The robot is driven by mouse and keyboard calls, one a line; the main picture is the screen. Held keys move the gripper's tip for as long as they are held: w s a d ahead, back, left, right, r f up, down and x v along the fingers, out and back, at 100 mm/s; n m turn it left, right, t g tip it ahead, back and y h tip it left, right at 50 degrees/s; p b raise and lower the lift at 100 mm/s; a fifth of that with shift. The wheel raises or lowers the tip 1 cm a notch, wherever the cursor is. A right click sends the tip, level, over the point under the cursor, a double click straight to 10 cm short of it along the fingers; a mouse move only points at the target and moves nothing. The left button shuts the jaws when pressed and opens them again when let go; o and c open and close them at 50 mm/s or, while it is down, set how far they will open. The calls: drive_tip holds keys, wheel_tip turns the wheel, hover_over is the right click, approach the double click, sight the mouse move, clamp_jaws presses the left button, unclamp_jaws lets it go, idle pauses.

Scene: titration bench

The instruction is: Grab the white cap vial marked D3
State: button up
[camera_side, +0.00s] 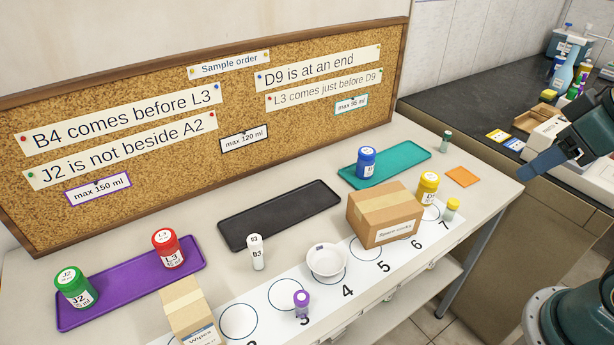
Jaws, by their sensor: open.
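A small vial with a white cap (256,252) stands upright on the bench, in front of the black tray and left of the white bowl. The tiny print on its cap and label ends in 3; I cannot tell for sure whether the letter is D or B. My gripper (540,165) is at the right edge of the view, open and apart from the vial. Part of it is cut off by the frame.
A white bowl (326,262) and a purple-capped vial (302,303) stand near the vial. A cardboard box (384,215) stands between it and my gripper; another box (188,310) is front left. The black tray (280,214) is empty. Jars stand on the purple tray (130,284).

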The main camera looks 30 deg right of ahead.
drive_tip(key=shift+w, duration=0.1)
drive_tip(key=w+a+r+n+g, duration=0.25)
drive_tip(key=w+a+n, duration=0.25)
drive_tip(key=w, duration=0.6)
drive_tip(key=n+g, duration=0.3)
drive_tip(key=n, duration=0.9)
hover_over(256, 240)
wheel_tip(256, 240, down, 19)
drive_tip(key=shift+d, duration=0.1)
drive_tip(key=shift+f, duration=4.45)
drive_tip(key=shift+f, duration=0.1)
